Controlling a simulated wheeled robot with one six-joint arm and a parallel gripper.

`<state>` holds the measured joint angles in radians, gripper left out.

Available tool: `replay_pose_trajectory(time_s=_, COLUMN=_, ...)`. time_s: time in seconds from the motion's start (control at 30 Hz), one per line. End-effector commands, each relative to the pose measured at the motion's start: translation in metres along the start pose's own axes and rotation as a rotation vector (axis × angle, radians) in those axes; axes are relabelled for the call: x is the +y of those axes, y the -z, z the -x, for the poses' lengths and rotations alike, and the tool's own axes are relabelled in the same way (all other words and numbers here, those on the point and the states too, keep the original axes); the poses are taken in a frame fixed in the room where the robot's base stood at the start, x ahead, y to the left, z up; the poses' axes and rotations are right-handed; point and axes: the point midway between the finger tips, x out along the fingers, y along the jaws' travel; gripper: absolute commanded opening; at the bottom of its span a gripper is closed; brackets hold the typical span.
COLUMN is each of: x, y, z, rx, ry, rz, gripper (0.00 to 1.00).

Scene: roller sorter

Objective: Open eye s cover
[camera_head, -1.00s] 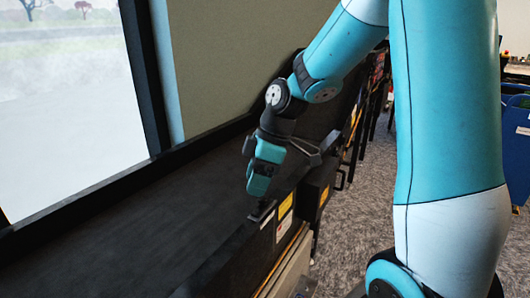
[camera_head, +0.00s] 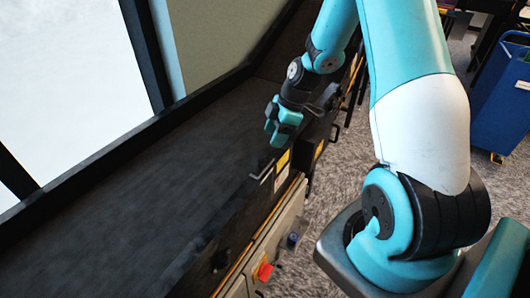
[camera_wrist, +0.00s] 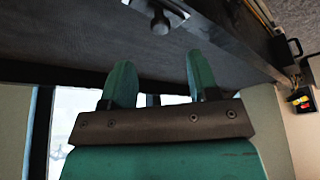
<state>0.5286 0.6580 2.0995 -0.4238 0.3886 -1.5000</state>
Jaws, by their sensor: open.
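I cannot tell for certain which part is the eye's cover. A small bracket (camera_head: 262,172) sits on the front edge of the black sorter bed (camera_head: 150,205), beside a yellow label. In the wrist view, a dark bracket with a round knob (camera_wrist: 160,22) shows at the top, on the bed's edge, beyond my fingertips. My gripper (camera_head: 272,138) is above the front edge, a little past the bracket and apart from it. In the wrist view, my gripper (camera_wrist: 160,72) has its two teal fingers spread with nothing between them.
The front panel has a red button on a yellow plate (camera_head: 264,271) and a dark blue knob (camera_head: 293,240). A dark handle (camera_head: 335,133) sticks out farther along. A blue bin (camera_head: 500,95) stands at the right. The bed's surface looks clear, and carpet lies in front.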

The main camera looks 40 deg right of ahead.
Motion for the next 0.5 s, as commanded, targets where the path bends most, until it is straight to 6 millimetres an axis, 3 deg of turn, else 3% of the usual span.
replay_pose_trajectory(time_s=0.2, x=-0.001, y=0.001, z=-0.047, rx=0.001, ry=0.004, rz=0.001, gripper=0.55)
replay_pose_trajectory(time_s=0.5, x=0.0, y=0.001, z=-0.077, rx=0.0, ry=0.001, rz=0.001, gripper=0.55)
